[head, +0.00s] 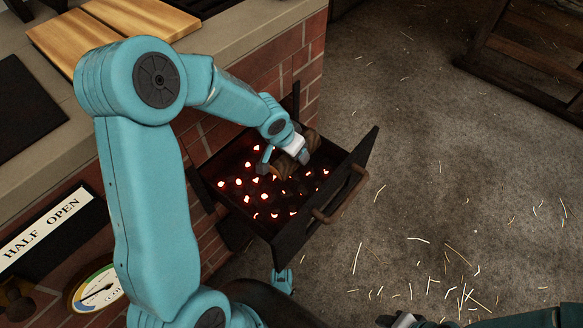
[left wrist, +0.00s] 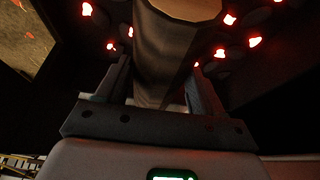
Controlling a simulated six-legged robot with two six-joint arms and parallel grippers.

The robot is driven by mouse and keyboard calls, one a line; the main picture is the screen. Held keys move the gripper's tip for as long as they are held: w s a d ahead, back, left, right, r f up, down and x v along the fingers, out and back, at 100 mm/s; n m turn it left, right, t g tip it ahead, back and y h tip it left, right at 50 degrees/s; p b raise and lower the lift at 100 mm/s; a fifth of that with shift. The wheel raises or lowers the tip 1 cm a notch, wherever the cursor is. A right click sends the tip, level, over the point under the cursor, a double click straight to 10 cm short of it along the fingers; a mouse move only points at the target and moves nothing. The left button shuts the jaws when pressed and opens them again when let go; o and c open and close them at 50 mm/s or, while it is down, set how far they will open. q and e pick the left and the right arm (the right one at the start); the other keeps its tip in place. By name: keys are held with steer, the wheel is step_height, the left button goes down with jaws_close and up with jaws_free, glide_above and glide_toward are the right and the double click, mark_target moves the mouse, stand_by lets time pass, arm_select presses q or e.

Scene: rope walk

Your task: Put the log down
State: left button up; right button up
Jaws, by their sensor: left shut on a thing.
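A brown log (head: 284,166) is held by my left gripper (head: 278,159) above a bed of glowing coals in an open black drawer (head: 289,234). In the left wrist view my left gripper (left wrist: 160,95) is shut on the log (left wrist: 168,50), with one finger on each side. Red-lit coals show around and beyond it. I cannot tell whether the log touches the coals. My right gripper (head: 400,320) is at the bottom edge of the head view, partly cut off, and its jaws are not clear.
The drawer has a handle (head: 341,194) and sits out from a brick front (head: 272,67). A worktop with wooden boards (head: 128,20) is above it. A sign reading HALF OPEN (head: 42,226) and a dial (head: 98,290) are at left. Straw-like scraps litter the open floor (head: 420,150).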

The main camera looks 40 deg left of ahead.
arm_select(q)
step_height(320, 180, down, 6)
steer(key=b, duration=0.3)
steer(key=shift+r, duration=0.2)
steer(key=shift+f, duration=0.2)
steer(key=o, duration=1.2)
steer(key=shift+r, duration=0.55)
steer(key=p+v, duration=0.6)
steer(key=v, duration=0.4)
steer(key=shift+r, duration=0.2)
steer(key=shift+s+r, duration=0.3)
steer(key=shift+r, duration=0.1)
